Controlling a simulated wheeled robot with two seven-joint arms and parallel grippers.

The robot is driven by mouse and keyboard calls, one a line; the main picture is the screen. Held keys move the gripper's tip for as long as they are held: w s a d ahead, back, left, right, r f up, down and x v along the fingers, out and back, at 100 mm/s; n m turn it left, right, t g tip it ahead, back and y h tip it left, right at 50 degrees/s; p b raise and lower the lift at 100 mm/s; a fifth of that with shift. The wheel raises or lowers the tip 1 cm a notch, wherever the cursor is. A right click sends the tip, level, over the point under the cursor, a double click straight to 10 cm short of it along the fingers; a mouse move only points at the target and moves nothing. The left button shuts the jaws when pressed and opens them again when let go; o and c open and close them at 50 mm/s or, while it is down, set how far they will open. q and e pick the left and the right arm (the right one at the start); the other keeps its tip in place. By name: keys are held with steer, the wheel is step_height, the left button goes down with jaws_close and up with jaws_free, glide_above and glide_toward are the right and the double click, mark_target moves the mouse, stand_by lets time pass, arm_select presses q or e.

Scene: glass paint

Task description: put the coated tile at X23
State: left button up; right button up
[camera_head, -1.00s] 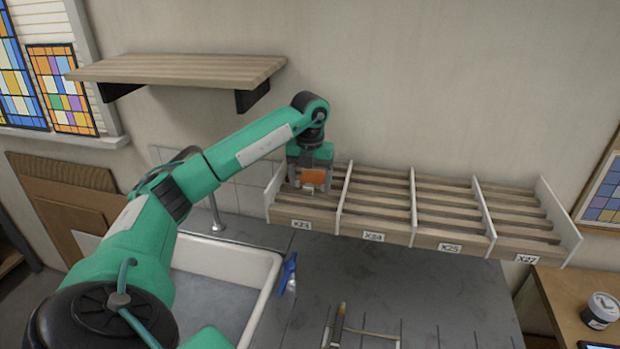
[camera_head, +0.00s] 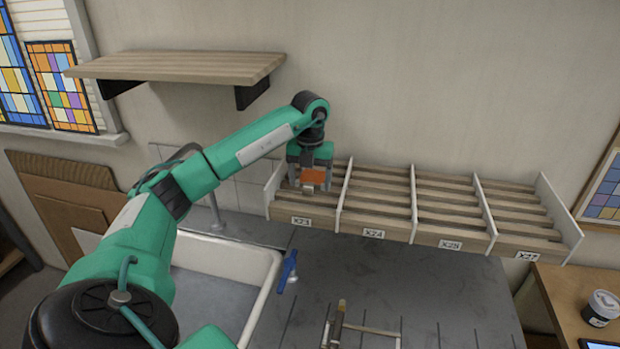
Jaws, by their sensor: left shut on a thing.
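The coated tile, an orange piece (camera_head: 314,175), is in my left gripper (camera_head: 311,182) in the head view. The gripper points down and is shut on the tile, with the fingers partly hiding it. Both are over the leftmost bay of the slatted wooden rack (camera_head: 372,234). That bay bears the label X23 (camera_head: 300,221). I cannot tell whether the tile touches the slats. My right gripper is not in view.
White dividers separate bays X24 (camera_head: 373,234), X25 (camera_head: 450,244) and X27 (camera_head: 527,255), which look empty. A wooden shelf (camera_head: 180,68) hangs above left. A sink (camera_head: 262,300) with a tap (camera_head: 215,212) lies below. A blue-handled tool (camera_head: 289,268) sits at its edge.

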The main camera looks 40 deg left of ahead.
arm_select(q)
steer(key=shift+f, duration=0.2)
stand_by(0.3)
steer(key=shift+r, duration=0.15)
steer(key=o, duration=1.1)
